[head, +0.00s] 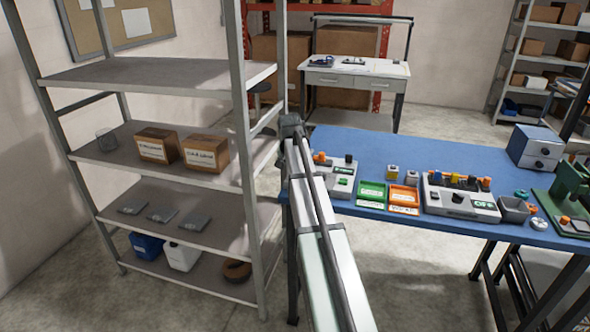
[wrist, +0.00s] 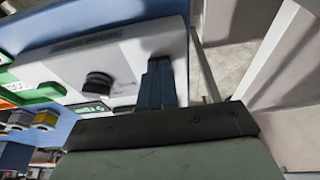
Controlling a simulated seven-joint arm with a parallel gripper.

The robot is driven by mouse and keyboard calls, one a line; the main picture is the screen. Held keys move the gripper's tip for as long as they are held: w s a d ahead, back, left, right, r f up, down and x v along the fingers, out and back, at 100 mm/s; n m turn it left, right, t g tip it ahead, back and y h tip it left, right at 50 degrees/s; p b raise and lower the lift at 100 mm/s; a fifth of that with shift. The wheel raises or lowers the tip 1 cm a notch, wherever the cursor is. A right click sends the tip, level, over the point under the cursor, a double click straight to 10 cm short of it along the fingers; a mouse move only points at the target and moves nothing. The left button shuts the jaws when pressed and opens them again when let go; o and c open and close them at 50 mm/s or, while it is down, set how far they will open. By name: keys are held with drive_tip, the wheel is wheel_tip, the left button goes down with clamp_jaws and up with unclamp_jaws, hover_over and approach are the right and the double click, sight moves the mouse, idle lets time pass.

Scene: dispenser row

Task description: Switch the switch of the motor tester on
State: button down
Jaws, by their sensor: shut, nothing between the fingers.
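A pale grey box on the blue table, with an orange knob, a black knob and a green label, stands just right of my arm in the head view (head: 342,185). I cannot read a name on it, so I cannot tell for certain that it is the motor tester. In the wrist view, the grey box (wrist: 130,52) fills the upper middle, with its black knob (wrist: 99,84) in sight. My gripper (wrist: 160,66) is shut and empty, its dark fingers over the box's right part. Whether they touch it is unclear. In the head view my gripper is hidden.
A larger grey device (head: 460,203) with several knobs is farther right. A metal shelf (head: 160,75) stands close on the left.

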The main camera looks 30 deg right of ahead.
drive_tip(key=shift+w, duration=0.1)
drive_tip(key=shift+w+d+r, duration=0.35)
drive_tip(key=shift+w+d, duration=0.1)
drive_tip(key=shift+d, duration=0.05)
idle(0.3)
drive_tip(key=shift+r, duration=0.65)
drive_tip(key=s+a+v, duration=0.1)
drive_tip(key=v, duration=1.1)
drive_tip(key=shift+s+a, duration=0.15)
drive_tip(key=shift+s, duration=0.05)
